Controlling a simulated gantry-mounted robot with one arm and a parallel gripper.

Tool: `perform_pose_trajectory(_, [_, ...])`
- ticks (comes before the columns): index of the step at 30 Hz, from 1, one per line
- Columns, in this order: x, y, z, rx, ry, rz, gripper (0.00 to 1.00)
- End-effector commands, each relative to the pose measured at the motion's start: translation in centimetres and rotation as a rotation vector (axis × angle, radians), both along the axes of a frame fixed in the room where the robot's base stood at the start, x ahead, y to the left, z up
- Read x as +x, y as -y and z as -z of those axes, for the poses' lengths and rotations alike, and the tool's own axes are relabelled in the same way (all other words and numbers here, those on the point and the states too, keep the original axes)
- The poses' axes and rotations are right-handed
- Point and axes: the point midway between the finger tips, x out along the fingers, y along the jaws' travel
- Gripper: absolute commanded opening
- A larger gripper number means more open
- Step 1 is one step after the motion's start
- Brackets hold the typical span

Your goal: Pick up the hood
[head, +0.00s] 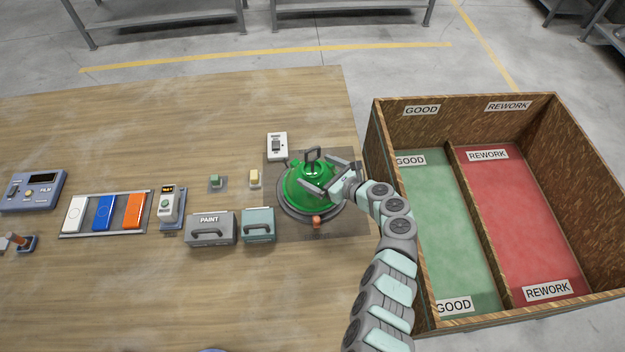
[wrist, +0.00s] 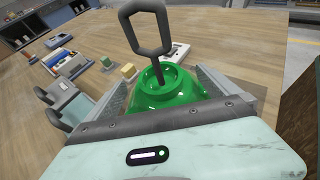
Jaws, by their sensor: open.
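The green hood (head: 306,190) sits on a dark round base on a grey mat at the right side of the table. A grey loop handle (head: 312,155) stands up from its top. In the wrist view the green hood (wrist: 165,88) lies ahead between the fingers, with its loop handle (wrist: 147,35) rising above. My gripper (head: 328,175) is open, its two fingers spread over the right side of the hood near the top. I cannot tell whether the fingers touch the hood. My wrist hides part of the hood's right side.
A wooden bin (head: 450,170) with green GOOD and red REWORK compartments stands right of the table. A white switch box (head: 277,146), a teal case (head: 258,225) and a grey PAINT case (head: 210,228) are left of the hood. The table front is mostly clear.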

Motion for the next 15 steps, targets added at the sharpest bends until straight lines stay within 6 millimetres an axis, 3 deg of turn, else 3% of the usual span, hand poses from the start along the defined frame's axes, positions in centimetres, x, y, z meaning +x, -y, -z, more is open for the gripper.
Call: perform_pose_trajectory(15, [3.4,-3.6,2.4,-0.002,-0.003,0.000,1.00])
